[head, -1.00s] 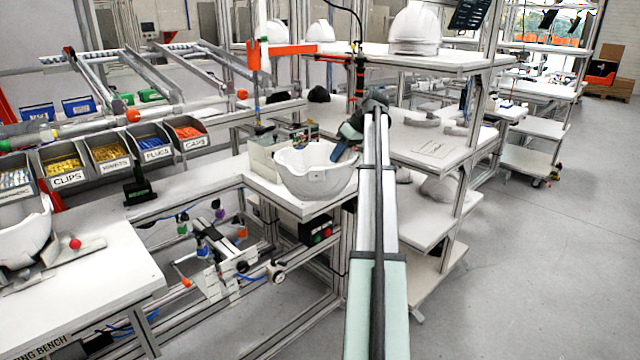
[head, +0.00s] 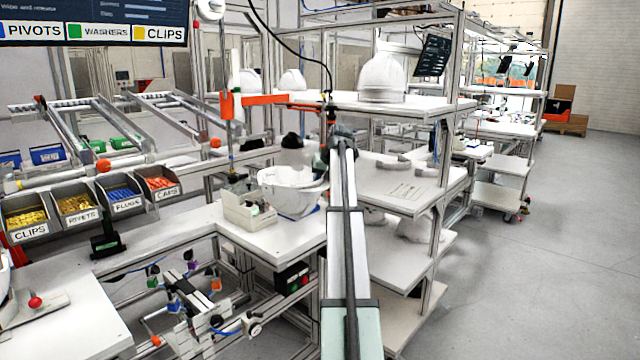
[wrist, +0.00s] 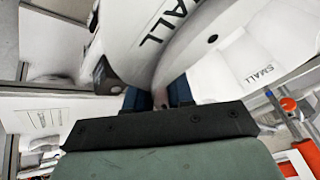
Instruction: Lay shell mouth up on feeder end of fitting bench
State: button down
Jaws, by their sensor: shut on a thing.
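The white helmet shell (head: 296,198) is at the far corner of the white bench (head: 285,243) in the head view, mouth up and a little tilted. I cannot tell whether it touches the bench top. My gripper (head: 326,168) is at its right side, partly hidden behind my arm. In the wrist view the dark fingers of my gripper (wrist: 158,98) are shut on the wall of the shell (wrist: 140,45), which carries the print SMALL.
A cream box (head: 250,212) stands close at the shell's front left. Bins of clips, rivets, plugs and caps (head: 120,193) line the left. A shelf rack (head: 405,185) stands at right, with another shell (head: 382,80) on top. The bench front is clear.

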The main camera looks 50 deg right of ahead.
dwell(0.3)
notch_tip(320, 180, down, 8)
jog(key=shift+f, duration=0.25)
dwell(0.7)
jog(key=c, duration=0.9)
grip_release()
jog(key=shift+s, duration=0.1)
jog(key=v, duration=1.3)
jog(key=shift+s+r, duration=0.2)
jog(key=shift+r, duration=0.1)
jog(key=shift+a, duration=0.1)
